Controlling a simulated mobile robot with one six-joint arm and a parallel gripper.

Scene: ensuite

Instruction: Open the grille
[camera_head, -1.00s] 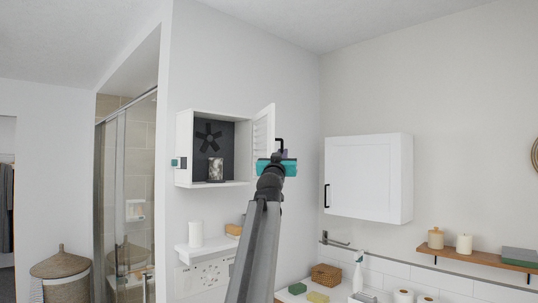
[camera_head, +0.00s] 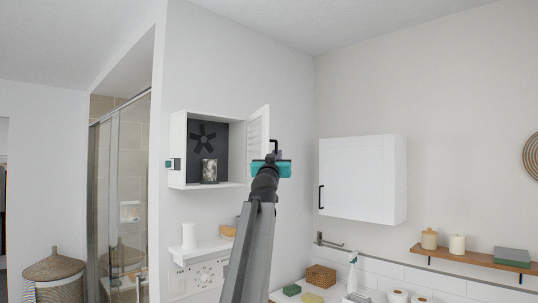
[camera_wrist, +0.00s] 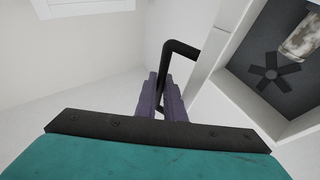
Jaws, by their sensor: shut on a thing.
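The grille (camera_head: 258,128) is a white louvred door hinged on the right side of a white wall box. It stands swung open, out from the box front. My gripper (camera_head: 273,156) is at the grille's free edge, its fingers largely hidden behind its teal body. In the wrist view the purple fingers of my gripper (camera_wrist: 160,98) are closed around the black bar handle (camera_wrist: 180,47) of the grille, whose edge (camera_wrist: 207,58) shows beside it. Inside the box are a dark fan (camera_head: 203,137) and a mottled canister (camera_head: 209,170).
A white cabinet (camera_head: 360,180) hangs to the right. A small shelf (camera_head: 205,249) with a white cylinder (camera_head: 189,236) is below the box. A glass shower (camera_head: 122,200) and a wicker basket (camera_head: 54,275) are at left. The air before the box is otherwise clear.

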